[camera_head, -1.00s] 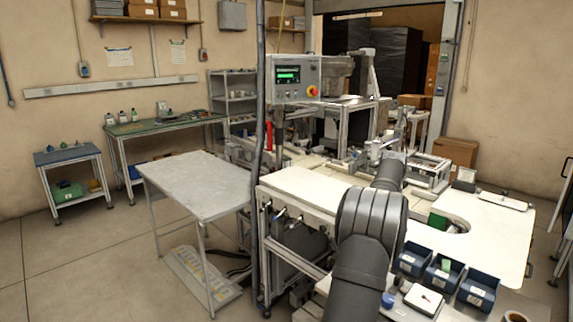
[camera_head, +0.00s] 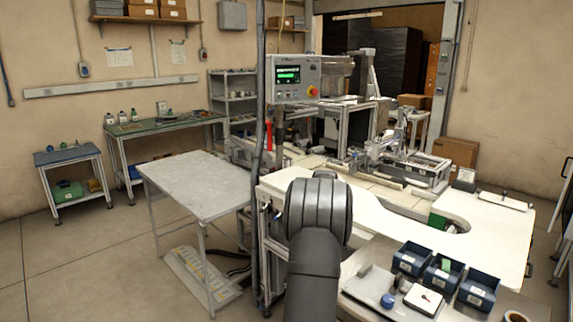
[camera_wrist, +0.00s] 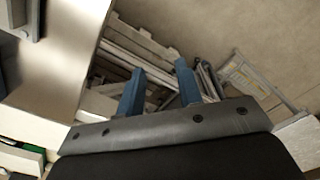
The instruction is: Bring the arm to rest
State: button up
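My gripper (camera_wrist: 158,92) shows in the wrist view with two blue fingers apart and nothing between them. It points down past the edge of the white worktop toward the floor area, where pale slats or pallet-like pieces (camera_wrist: 140,45) lie. In the head view my dark arm rises at the bottom centre in front of the white worktop (camera_head: 385,222). The gripper itself is hidden there behind the arm.
Blue bins (camera_head: 443,275) stand at the worktop's front right, beside a white scale (camera_head: 424,299). A grey table (camera_head: 200,183) stands to the left. A dark vertical post (camera_head: 258,150) rises close left of my arm. A control box (camera_head: 297,79) hangs behind.

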jog(key=s+a+f, duration=1)
jog(key=f, duration=0.4)
jog(key=shift+m, duration=0.4)
jog(key=shift+w, duration=0.1)
dwell(0.9)
jog(key=w+d+r, duration=0.9)
jog(key=d+r, duration=0.1)
jog(key=r, duration=0.4)
jog(key=shift+w+n, duration=0.4)
